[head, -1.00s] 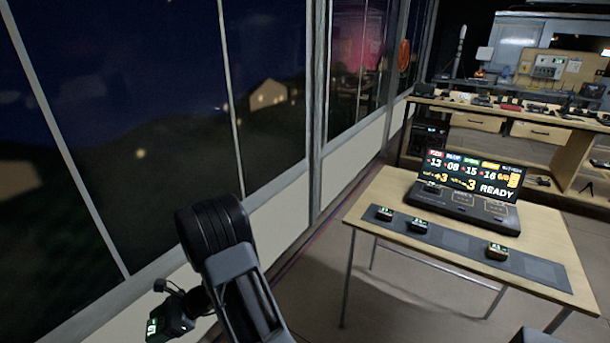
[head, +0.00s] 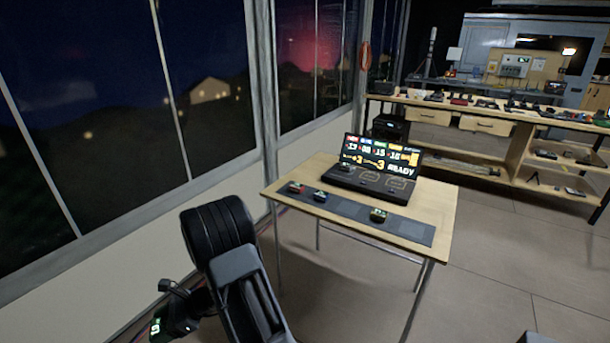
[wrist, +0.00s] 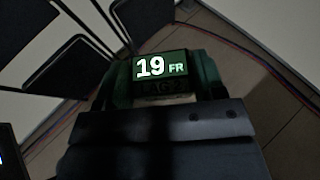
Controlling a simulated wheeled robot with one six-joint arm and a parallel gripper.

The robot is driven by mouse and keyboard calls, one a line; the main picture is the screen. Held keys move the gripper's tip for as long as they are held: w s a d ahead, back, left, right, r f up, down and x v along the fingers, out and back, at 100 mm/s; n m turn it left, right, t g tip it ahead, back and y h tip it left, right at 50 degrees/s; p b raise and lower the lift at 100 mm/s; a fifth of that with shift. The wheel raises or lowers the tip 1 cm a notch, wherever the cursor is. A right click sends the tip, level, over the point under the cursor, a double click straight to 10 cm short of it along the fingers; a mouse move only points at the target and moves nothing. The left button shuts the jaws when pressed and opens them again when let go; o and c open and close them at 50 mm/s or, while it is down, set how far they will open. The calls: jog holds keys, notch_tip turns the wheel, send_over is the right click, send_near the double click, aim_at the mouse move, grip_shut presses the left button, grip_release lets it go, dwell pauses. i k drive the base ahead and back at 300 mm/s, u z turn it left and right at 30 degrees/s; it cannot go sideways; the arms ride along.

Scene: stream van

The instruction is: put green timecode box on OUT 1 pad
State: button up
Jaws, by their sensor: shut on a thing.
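My gripper (head: 165,322) is at the lower left of the head view, beside the window wall and well short of the table. It is shut on the green timecode box (wrist: 160,68), whose lit face reads "19 FR" in the wrist view; the box also shows in the head view (head: 156,328). On the table stands a dark console (head: 368,185) with outlined pads on its deck. A small box (head: 345,167) sits at the deck's left end. The pad labels are too small to read, so I cannot tell which is OUT 1.
The wooden table (head: 437,218) carries a grey strip (head: 345,209) in front of the console. On the strip are a red-lit box (head: 297,187), a blue-lit box (head: 320,196) and a yellow-green-lit box (head: 378,215). A cluttered workbench (head: 480,108) stands behind. Floor at right is clear.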

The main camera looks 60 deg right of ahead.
aim_at(370, 177)
jog(key=z, duration=1.45)
